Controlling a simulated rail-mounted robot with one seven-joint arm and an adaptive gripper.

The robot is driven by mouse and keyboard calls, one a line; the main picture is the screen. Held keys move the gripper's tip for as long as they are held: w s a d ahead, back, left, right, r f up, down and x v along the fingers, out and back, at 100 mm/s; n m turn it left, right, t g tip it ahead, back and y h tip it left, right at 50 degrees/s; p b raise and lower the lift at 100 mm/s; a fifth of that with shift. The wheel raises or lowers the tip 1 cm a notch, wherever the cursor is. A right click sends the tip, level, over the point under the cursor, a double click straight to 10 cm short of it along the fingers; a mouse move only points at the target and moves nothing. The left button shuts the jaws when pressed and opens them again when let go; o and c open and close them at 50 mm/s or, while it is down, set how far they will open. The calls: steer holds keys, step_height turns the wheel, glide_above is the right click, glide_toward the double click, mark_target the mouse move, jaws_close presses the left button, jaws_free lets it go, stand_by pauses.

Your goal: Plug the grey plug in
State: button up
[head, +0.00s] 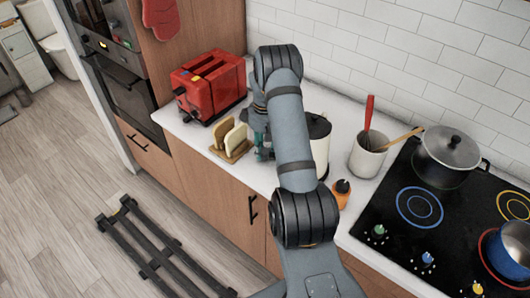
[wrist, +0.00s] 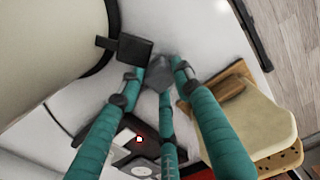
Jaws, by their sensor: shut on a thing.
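In the wrist view, a grey plug (wrist: 158,76) sits between the tips of my gripper (wrist: 155,74). The gripper's teal fingers are shut on it. The plug appears close above the white counter; I cannot tell whether it touches. In the head view, my gripper (head: 262,145) shows as a bit of teal between the bread rack and the white pot, mostly hidden behind my arm. The plug cannot be made out there. No socket can be clearly identified in either view.
A bread rack (head: 232,151) stands left of my gripper, with a red toaster (head: 208,85) behind it. A white lidded pot (head: 320,150) stands close on the right. Further right are a utensil crock (head: 367,157) and the stove (head: 405,205). A tiled wall bounds the counter.

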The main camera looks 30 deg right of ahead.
mark_target(263, 151)
steer(key=shift+r, duration=0.1)
steer(key=shift+w+r, duration=0.1)
steer(key=shift+r, duration=0.2)
step_height(263, 151, up, 9)
steer(key=b, duration=0.2)
steer(key=shift+r, duration=0.1)
steer(key=s+a+r+m+b, duration=0.1)
steer(key=s+a+r, duration=0.3)
steer(key=s+a, duration=0.5)
steer(key=s+a+r+m, duration=0.3)
steer(key=s+a+r, duration=0.2)
steer(key=s+a, duration=0.3)
steer(key=shift+s+a+r+m+b, duration=0.15)
steer(key=shift+s+a+m+b, duration=0.25)
steer(key=shift+s, duration=0.75)
